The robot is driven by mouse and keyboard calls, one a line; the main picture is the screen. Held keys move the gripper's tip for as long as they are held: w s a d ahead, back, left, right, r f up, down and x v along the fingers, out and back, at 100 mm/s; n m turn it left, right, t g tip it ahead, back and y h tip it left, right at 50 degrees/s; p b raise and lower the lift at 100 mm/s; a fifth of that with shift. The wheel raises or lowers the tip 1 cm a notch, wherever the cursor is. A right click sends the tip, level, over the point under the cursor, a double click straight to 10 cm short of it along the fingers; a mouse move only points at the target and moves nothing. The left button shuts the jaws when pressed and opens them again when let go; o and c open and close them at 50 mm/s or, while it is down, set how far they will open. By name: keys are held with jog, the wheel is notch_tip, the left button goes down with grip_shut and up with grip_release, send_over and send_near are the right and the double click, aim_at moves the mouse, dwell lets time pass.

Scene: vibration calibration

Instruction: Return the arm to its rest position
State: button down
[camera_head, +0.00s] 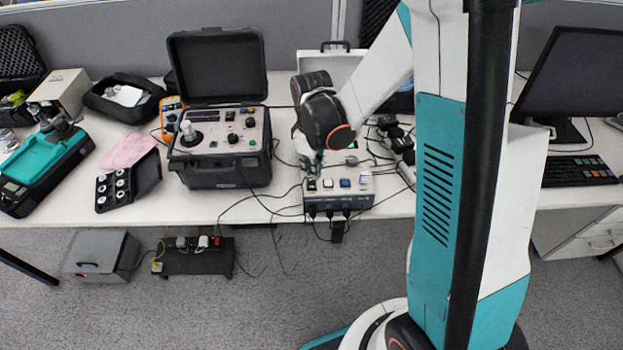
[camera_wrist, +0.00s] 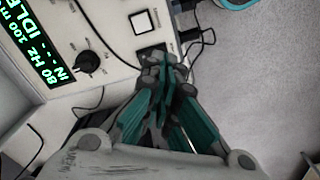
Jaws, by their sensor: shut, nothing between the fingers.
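My arm reaches down over the desk to a grey control box (camera_head: 338,198) in the head view. My gripper (camera_head: 314,172) is at the box's left end, partly hidden by the dark wrist joint. In the wrist view my gripper (camera_wrist: 163,68) is shut, its teal fingers together and empty. Its tips are over or close to a dark square button (camera_wrist: 150,49); I cannot tell if they touch. A white square button (camera_wrist: 143,21) and a black knob (camera_wrist: 88,62) sit beside it. The box's green display (camera_wrist: 28,45) shows "80 Hz" and "IDLE".
An open black case with a control panel (camera_head: 222,134) stands left of my gripper. Power plugs and cables (camera_head: 395,140) lie to its right. A monitor (camera_head: 572,80) and keyboard (camera_head: 577,171) are at far right. A teal device (camera_head: 45,165) is at far left.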

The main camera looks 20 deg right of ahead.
jog(key=shift+r+p, duration=0.45)
jog(key=shift+r, duration=0.45)
jog(key=s+r+m+t, duration=0.3)
jog(key=s+r, duration=0.4)
jog(key=r, duration=0.3)
jog(key=s+r+m+t, duration=0.4)
jog(key=s+r, duration=0.4)
jog(key=r, duration=0.2)
jog(key=shift+r+m, duration=0.2)
jog(key=shift+m, duration=0.5)
dwell(0.3)
